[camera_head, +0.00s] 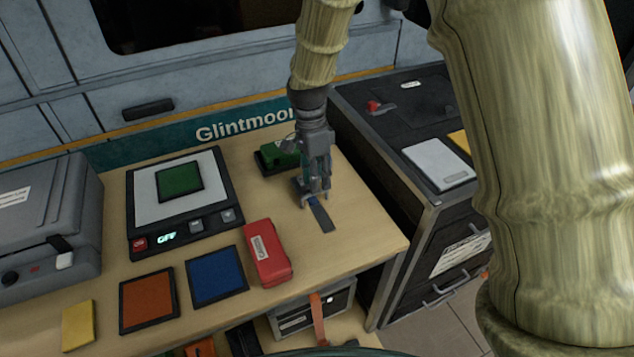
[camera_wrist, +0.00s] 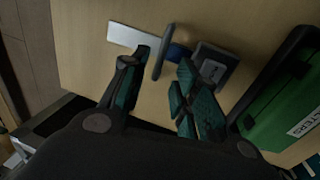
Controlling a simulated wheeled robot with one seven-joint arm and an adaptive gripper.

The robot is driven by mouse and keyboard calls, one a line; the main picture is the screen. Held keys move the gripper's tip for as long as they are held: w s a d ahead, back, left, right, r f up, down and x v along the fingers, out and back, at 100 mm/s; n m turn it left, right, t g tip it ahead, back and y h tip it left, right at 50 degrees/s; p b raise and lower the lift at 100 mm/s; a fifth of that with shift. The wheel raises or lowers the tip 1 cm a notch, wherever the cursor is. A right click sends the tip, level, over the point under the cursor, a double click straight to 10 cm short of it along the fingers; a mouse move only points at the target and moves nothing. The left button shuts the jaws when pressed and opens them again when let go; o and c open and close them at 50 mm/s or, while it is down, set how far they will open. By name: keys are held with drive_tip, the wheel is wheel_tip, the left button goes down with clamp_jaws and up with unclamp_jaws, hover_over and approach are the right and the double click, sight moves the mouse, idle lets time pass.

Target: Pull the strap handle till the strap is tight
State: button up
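My gripper (camera_head: 316,199) points down over the right part of the wooden table. A short blue strap (camera_wrist: 178,52) shows between the handle and a dark block (camera_wrist: 214,66) with a small label. A flat strip (camera_wrist: 124,35) runs away on the handle's other side; it looks dark grey in the head view (camera_head: 322,218). The gripper partly hides the handle there.
A green box (camera_head: 279,155) stands close behind the gripper. A red case (camera_head: 267,253) lies to the left, with a scale (camera_head: 144,212) beyond it. A dark cabinet (camera_head: 374,104) stands right of the table. An orange strap (camera_head: 318,318) hangs at a box below the tabletop.

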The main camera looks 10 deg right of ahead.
drive_tip(key=shift+s+f, duration=0.3)
drive_tip(key=shift+f, duration=0.05)
drive_tip(key=shift+w+f, duration=0.1)
drive_tip(key=shift+f, duration=0.6)
drive_tip(key=shift+r, duration=0.1)
drive_tip(key=shift+c, duration=0.4)
clamp_jaws()
drive_tip(key=shift+d, duration=0.1)
